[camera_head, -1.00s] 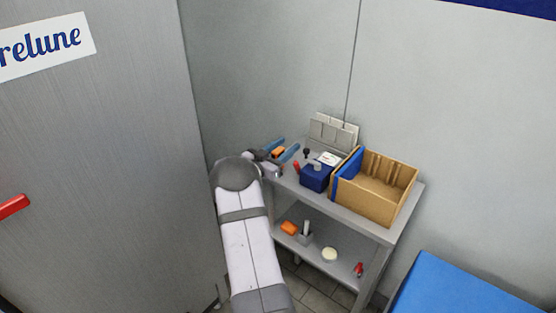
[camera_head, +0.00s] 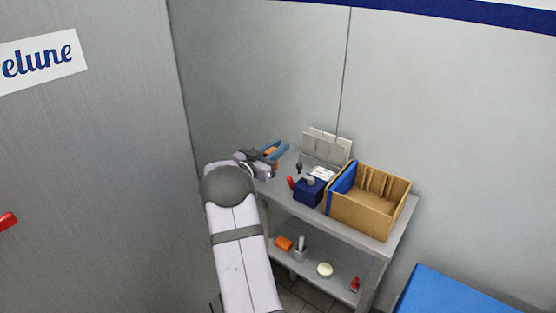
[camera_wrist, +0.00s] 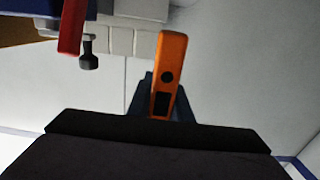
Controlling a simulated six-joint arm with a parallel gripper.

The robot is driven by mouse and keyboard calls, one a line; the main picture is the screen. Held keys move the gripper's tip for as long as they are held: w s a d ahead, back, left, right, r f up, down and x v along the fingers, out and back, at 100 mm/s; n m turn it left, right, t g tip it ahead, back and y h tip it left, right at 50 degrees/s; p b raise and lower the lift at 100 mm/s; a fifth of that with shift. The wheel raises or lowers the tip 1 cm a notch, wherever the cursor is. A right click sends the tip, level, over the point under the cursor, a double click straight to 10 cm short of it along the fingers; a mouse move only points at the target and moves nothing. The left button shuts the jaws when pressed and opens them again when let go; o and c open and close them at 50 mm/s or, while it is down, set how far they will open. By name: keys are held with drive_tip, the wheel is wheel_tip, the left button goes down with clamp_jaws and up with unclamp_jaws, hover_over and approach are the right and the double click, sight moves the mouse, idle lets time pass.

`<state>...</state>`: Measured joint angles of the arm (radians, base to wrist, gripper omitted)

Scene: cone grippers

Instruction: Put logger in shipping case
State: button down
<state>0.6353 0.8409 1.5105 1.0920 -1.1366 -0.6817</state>
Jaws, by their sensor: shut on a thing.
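The logger, an orange stick-like device with a dark round spot and a dark rectangle, is in my gripper (camera_head: 271,153). The logger (camera_wrist: 171,70) points up in the wrist view, its lower end between the blue fingers. In the head view only a small orange patch of it shows between the fingers. My gripper is shut on it, above the left end of the bench. The shipping case appears to be the open tan box (camera_head: 362,214) with inner dividers and a blue panel (camera_head: 341,184) at its left side. It stands on the bench to the right of my gripper, well apart from it.
A dark blue box (camera_head: 308,192), a red item (camera_head: 291,183) and upright grey panels (camera_head: 327,147) stand between my gripper and the tan box. The lower shelf holds an orange block (camera_head: 284,243), a white disc (camera_head: 325,270) and a red item (camera_head: 355,285).

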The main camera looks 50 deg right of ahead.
drive_tip(key=shift+r, duration=2.2)
